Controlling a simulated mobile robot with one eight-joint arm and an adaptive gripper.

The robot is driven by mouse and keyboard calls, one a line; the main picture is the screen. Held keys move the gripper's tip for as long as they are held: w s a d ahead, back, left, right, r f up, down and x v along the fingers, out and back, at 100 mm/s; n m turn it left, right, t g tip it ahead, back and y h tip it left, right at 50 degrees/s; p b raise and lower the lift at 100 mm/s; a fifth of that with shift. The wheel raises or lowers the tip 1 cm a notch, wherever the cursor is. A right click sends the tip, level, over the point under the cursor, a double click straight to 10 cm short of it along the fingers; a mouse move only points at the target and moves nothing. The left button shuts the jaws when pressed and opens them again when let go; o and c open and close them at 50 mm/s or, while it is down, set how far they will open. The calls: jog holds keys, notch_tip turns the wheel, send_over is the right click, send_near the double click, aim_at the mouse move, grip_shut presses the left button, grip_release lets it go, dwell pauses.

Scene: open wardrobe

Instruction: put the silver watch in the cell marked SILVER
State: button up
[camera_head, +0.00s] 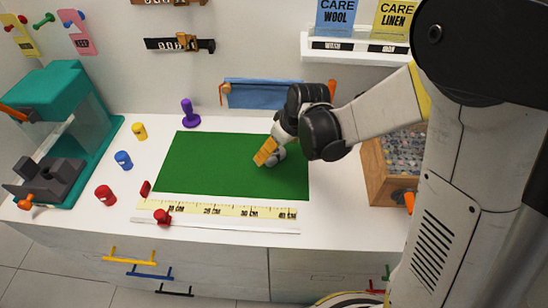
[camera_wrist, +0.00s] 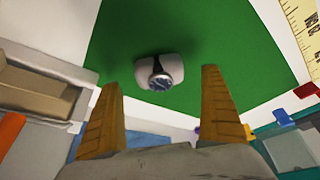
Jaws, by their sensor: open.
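A watch (camera_wrist: 161,81) with a dark blue face and a silver-looking case sits on a pale grey cushion (camera_wrist: 145,64) on the green mat (camera_wrist: 215,45). The mat also shows in the head view (camera_head: 205,165). My gripper (camera_wrist: 160,90) is open and empty, its two orange-brown fingers apart with the watch between and beyond their tips in the wrist view. In the head view my gripper (camera_head: 265,156) is low over the right part of the mat and hides the watch. No cell label reading SILVER is legible in either view.
A wooden box (camera_head: 382,183) stands right of the mat, partly behind my arm. A yellow ruler (camera_head: 220,209) lies along the mat's front edge. Several coloured knobs, including a red one (camera_head: 105,195), and a teal machine (camera_head: 70,95) stand at left. The mat's left half is clear.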

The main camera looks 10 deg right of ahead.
jog(key=x, duration=0.2)
jog(key=shift+w+a+f+b, duration=0.1)
jog(key=shift+f+b, duration=0.25)
jog(key=shift+b, duration=0.05)
jog(key=shift+r, duration=0.1)
jog(key=c, duration=1.4)
jog(key=shift+r, duration=0.1)
jog(key=shift+r+p, duration=0.35)
jog(key=shift+p, duration=0.05)
jog(key=r, duration=0.1)
jog(key=r+p, duration=0.2)
jog(key=r, duration=0.1)
jog(key=shift+d, duration=0.35)
jog(key=s+d+r+p, duration=0.1)
jog(key=d+r, duration=0.1)
jog(key=d, duration=0.1)
jog(key=s+d+r+p, duration=0.1)
jog(key=s+d+r, duration=0.1)
jog(key=d, duration=0.1)
jog(key=s+d+r+p, duration=0.1)
jog(key=d+r, duration=0.1)
jog(key=d, duration=0.2)
jog(key=shift+s+p, duration=0.3)
jog(key=shift+p, duration=0.05)
